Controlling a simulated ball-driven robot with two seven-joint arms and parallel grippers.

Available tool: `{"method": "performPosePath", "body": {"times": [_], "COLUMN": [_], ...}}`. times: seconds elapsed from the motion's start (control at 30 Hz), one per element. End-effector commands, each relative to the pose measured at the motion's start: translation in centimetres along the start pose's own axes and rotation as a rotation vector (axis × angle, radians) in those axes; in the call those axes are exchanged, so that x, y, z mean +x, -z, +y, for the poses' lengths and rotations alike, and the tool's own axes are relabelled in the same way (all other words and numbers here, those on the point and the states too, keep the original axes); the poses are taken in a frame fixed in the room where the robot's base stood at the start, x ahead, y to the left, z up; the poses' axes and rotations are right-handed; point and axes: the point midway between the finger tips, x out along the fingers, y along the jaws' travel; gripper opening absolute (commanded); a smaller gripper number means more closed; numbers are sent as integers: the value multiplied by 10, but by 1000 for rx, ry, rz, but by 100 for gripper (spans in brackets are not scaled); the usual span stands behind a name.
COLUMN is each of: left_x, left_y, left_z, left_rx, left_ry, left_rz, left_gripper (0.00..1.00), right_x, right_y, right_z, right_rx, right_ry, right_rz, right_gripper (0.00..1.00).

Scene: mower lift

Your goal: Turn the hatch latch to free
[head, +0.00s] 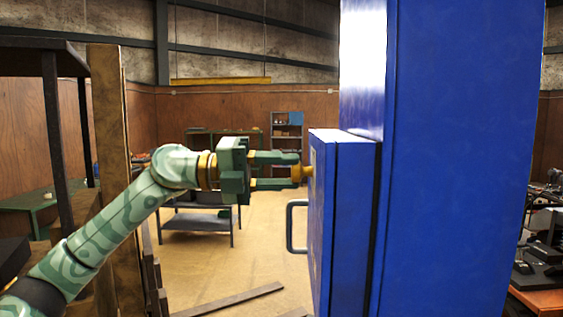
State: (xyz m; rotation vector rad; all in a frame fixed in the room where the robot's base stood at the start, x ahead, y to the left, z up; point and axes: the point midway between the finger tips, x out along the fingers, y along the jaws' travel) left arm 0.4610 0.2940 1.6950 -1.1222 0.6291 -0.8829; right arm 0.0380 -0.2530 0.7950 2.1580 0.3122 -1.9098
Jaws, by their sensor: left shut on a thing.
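A blue hatch (345,220) stands proud of a tall blue cabinet body (455,160) right of centre. A dark handle (291,226) sits lower on the same side of the hatch, apart from the gripper. My right gripper is not in view.
A wooden post (115,180) and a dark rack (50,110) stand close at left, by my arm. Planks (228,300) lie on the floor. A grey metal table (195,222) stands behind. A cluttered bench (545,295) is at far right.

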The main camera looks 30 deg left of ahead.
Motion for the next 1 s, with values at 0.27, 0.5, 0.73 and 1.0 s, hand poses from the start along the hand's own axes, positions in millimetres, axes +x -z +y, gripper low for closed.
{"method": "performPosePath", "body": {"times": [0.27, 0.5, 0.73, 1.0], "left_x": [0, -1, -1, 0], "left_y": [-2, -1, -1, -1], "left_z": [-2, -2, -1, 0], "left_rx": [-198, -303, -343, -349], "left_ry": [0, 1, 2, 2], "left_rz": [-4, -4, -4, -4], "left_gripper": [11, 11, 11, 11], "right_x": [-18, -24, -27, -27], "right_y": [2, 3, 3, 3], "right_z": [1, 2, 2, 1], "right_rx": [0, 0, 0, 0], "right_ry": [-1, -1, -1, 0], "right_rz": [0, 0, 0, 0], "right_gripper": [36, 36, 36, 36]}}
